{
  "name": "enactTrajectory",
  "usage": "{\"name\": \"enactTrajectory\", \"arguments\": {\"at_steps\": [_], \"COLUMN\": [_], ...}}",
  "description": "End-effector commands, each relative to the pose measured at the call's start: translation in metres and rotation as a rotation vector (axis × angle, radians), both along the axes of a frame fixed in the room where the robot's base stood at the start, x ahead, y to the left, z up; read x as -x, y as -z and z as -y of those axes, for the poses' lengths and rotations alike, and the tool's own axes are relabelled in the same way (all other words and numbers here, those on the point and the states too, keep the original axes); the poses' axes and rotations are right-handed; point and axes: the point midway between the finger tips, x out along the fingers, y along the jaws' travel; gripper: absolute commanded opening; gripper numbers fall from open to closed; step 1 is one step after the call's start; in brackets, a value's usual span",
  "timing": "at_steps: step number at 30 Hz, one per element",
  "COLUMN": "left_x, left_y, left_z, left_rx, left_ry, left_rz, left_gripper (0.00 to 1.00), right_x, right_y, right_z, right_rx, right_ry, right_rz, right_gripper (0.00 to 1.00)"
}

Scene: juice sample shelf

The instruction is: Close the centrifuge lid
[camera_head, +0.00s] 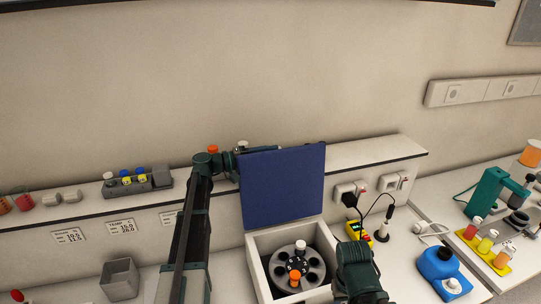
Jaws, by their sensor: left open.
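The centrifuge (256,262) is a white box on the bench at the middle. Its dark blue lid (284,187) stands raised, close to upright, at the back of the box. The round grey rotor (314,272) inside is exposed and holds an orange-capped tube (295,278) and a white-capped tube (301,246). My left gripper (262,149) is open at the lid's upper left edge, partly hidden by the lid. I cannot tell whether it touches the lid. Part of my right arm covers the box's front right corner; its gripper fingers do not show.
A shelf (375,154) runs behind the centrifuge, with a tube rack (137,188) at left. A grey container (119,279) stands at lower left. The wall is close behind the shelf.

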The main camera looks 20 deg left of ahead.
Motion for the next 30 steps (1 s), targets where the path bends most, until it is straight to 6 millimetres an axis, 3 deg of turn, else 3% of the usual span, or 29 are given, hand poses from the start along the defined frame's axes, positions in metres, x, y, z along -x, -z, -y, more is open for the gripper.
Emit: {"name": "enactTrajectory", "arguments": {"at_steps": [11,19,30], "left_x": [-0.0024,-0.0022,-0.0017], "left_y": [0.0,0.0002,0.0009], "left_z": [0.0034,0.0033,0.0035], "left_rx": [0.0,-0.001,-0.003], "left_ry": [-0.001,0.0,0.001], "left_rz": [0.0,-0.001,-0.001], "left_gripper": [0.47,0.0,0.0], "right_x": [0.0,0.0,0.0], "right_y": [0.0,0.0,0.0003], "right_z": [0.0,0.0,0.0], "right_rx": [0.0,0.0,0.0], "right_ry": [0.0,0.0,0.0], "right_rz": [0.0,0.0,0.0], "right_gripper": [0.5,0.5,0.5]}}
